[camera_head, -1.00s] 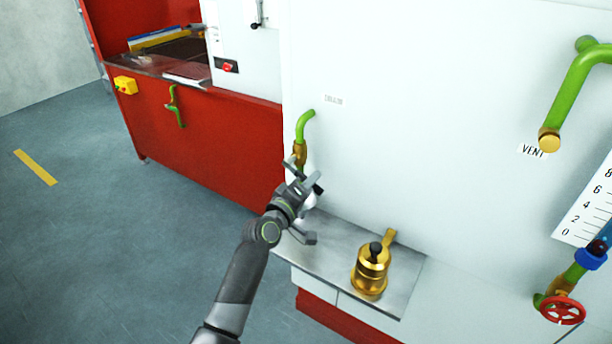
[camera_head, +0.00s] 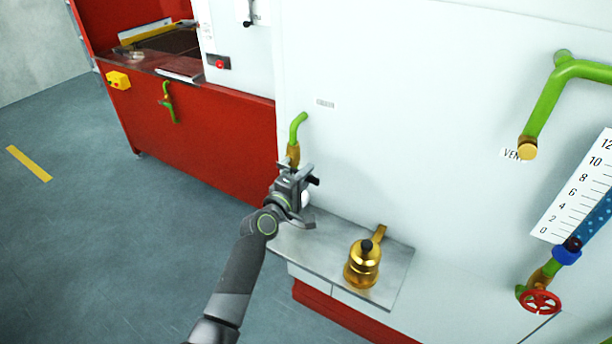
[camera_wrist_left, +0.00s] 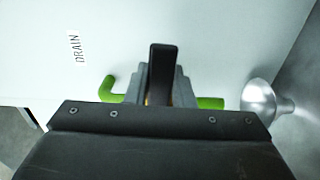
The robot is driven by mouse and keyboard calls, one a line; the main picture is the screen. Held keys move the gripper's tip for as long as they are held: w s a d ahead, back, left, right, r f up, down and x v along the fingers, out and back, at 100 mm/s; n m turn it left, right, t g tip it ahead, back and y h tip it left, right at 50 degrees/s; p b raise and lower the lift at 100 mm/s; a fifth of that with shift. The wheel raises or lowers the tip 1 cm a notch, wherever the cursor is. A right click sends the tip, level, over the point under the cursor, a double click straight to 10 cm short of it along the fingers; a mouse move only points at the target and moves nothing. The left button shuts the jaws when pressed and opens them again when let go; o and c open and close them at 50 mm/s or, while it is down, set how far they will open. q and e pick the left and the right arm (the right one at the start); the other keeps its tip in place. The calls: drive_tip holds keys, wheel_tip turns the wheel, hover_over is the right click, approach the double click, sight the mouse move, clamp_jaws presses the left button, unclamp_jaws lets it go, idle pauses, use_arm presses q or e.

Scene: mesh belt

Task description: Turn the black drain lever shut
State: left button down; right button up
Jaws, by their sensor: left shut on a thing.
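The black drain lever (camera_wrist_left: 162,75) shows upright in the left wrist view, between the grey fingers of my left gripper (camera_wrist_left: 161,92). The green drain pipe (camera_wrist_left: 210,103) runs behind it, level in that view. In the head view my left gripper (camera_head: 300,182) is at the lower end of the green drain pipe (camera_head: 297,128), by its brass fitting (camera_head: 293,153). It is shut on the lever, and hides most of the valve. A dark end (camera_head: 314,181), likely the lever's, sticks out at the right. My right gripper is not in view.
A silver funnel (camera_wrist_left: 265,100) is close to the right of the gripper. A steel shelf (camera_head: 398,278) below bears a brass pot (camera_head: 362,268). The white wall with a DRAIN label (camera_wrist_left: 74,47) stands behind. A red wheel valve (camera_head: 540,301) is far right.

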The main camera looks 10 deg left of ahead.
use_arm(q)
drive_tip(key=c, duration=1.2)
unclamp_jaws()
drive_tip(key=shift+c, duration=0.2)
drive_tip(key=b+v, duration=0.2)
drive_tip(key=v, duration=1.5)
drive_tip(key=shift+s, duration=0.25)
drive_tip(key=shift+a, duration=0.1)
